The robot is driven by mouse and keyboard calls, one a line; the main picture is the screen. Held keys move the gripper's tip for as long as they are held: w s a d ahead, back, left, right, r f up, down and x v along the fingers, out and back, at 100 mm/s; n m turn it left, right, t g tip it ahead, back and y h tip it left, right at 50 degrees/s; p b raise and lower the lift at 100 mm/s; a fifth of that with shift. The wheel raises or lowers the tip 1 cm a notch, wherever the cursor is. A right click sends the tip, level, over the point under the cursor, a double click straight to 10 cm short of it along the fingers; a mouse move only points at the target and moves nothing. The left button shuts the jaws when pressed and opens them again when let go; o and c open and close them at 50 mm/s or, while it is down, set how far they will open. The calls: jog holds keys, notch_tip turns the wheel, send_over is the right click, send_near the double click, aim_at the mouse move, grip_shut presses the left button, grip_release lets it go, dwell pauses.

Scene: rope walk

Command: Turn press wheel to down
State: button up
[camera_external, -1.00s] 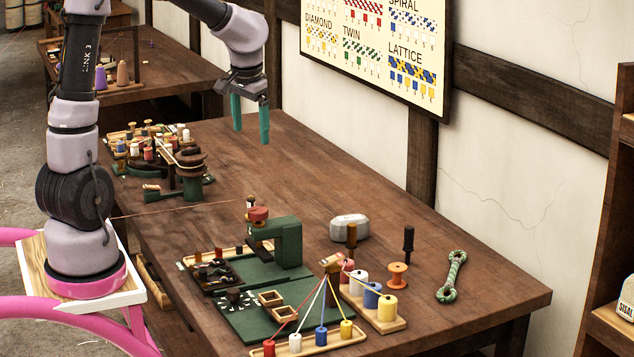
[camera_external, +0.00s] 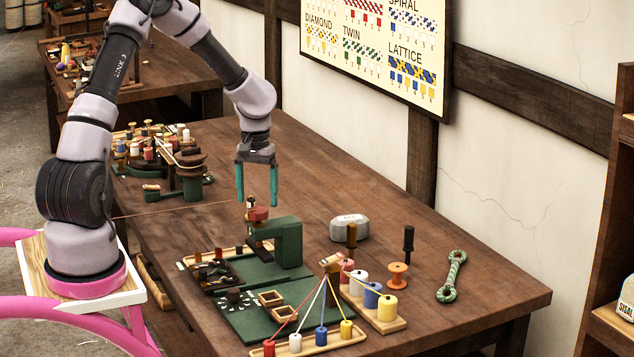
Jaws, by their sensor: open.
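The press is a green C-shaped frame (camera_external: 288,243) on a green base plate in the middle of the table. Its press wheel (camera_external: 257,214) is a small reddish-brown disc with an upright knob (camera_external: 249,202) at the frame's left end. My gripper (camera_external: 256,202) points down with its two teal fingers apart and nothing between them. In the picture the fingertips are beside and just above the wheel, one on each side. I cannot tell from this one view how far in depth they are from it. The wheel's exact setting is too small to read.
Left of the press lies a dark parts tray (camera_external: 212,274). In front, a stand with colored strands (camera_external: 331,263) and a rack of spools (camera_external: 388,326) crowd the table. A grey metal block (camera_external: 349,227) and a mallet handle (camera_external: 408,240) are to the right.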

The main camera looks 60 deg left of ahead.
aim_at(258, 209)
jog(key=shift+f, duration=1.55)
jog(key=shift+c, duration=0.3)
jog(key=c, duration=1.3)
